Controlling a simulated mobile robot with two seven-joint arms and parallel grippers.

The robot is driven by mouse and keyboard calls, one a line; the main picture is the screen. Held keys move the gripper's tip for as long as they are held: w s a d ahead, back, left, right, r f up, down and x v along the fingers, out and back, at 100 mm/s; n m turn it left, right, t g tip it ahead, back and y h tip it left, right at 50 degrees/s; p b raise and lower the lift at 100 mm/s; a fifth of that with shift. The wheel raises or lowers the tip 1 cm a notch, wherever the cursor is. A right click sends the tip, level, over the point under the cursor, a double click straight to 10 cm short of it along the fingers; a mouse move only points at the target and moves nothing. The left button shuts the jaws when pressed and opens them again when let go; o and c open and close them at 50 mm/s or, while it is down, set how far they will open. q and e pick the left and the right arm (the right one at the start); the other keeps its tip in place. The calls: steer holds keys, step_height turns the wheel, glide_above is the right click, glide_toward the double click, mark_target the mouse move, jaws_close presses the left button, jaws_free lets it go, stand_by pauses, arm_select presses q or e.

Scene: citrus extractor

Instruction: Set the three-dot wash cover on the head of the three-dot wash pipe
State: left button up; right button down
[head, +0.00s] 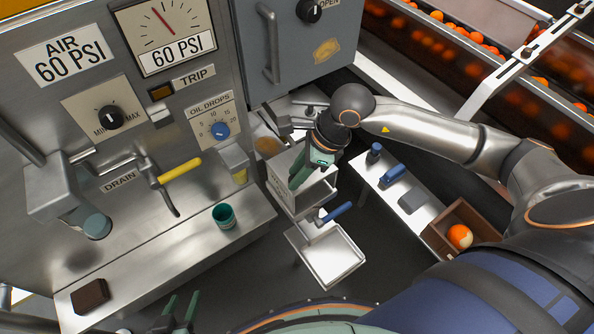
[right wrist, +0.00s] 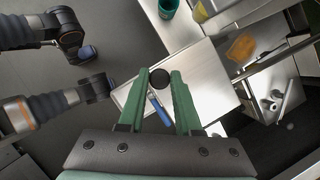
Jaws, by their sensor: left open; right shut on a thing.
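My right gripper (head: 300,180) points down over the stepped metal trays below the grey cabinet. In the right wrist view its green fingers (right wrist: 160,82) are shut on a small dark round piece (right wrist: 160,78), seen end-on. It is likely the wash cover, but no dots can be made out on it. In the head view the fingers hide it. Pale pipe-like parts (right wrist: 283,95) show in the recess at the right of the right wrist view; I cannot tell which is the three-dot wash pipe. My left gripper (head: 180,312) is open and empty at the bottom edge.
A narrow shelf (head: 362,168) holds blue items, a grey block (head: 411,200) and a brown box (head: 440,238). A teal cup (head: 224,215) stands on the steel ledge (head: 160,255).

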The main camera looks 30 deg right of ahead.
arm_select(q)
steer(key=shift+f+b, duration=0.35)
steer(key=shift+f, duration=0.15)
arm_select(e)
steer(key=shift+f, duration=0.35)
steer(key=c, duration=0.5)
jaws_free()
steer(key=shift+f, duration=0.1)
arm_select(q)
steer(key=shift+s, duration=0.1)
arm_select(e)
steer(key=v, duration=0.5)
arm_select(q)
steer(key=shift+s+r+p, duration=0.15)
steer(key=shift+r+p, duration=0.05)
steer(key=shift+p, duration=0.15)
arm_select(e)
steer(key=v, duration=0.7)
steer(key=shift+r, duration=0.35)
arm_select(q)
steer(key=shift+r, duration=0.1)
